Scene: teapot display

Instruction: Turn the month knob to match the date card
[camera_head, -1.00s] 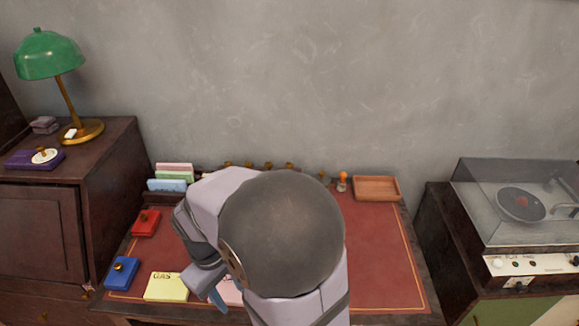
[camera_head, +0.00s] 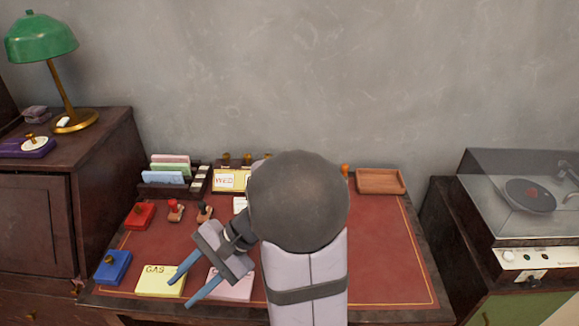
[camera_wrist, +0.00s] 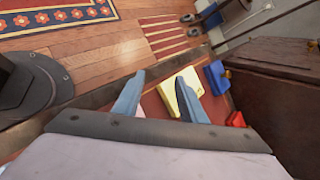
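My gripper (camera_head: 190,284) is open and empty, its two blue fingers apart above the front left of the desk, near the yellow GAS pad. It also shows in the wrist view (camera_wrist: 158,97). A card marked WED (camera_head: 226,181) stands in a pale yellow frame at the back of the desk, partly hidden by my arm. Several brass knobs (camera_head: 248,158) show along the back. My arm covers the rest of that row, and I cannot tell which one is the month knob or what month it shows.
The yellow GAS pad (camera_head: 160,282), a pink pad (camera_head: 233,287), a blue box (camera_head: 113,267) and a red box (camera_head: 140,216) lie on the desk. Stamps (camera_head: 176,211) and a card rack (camera_head: 168,188) stand behind. A wooden tray (camera_head: 380,181) is at back right; the right desk top is clear.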

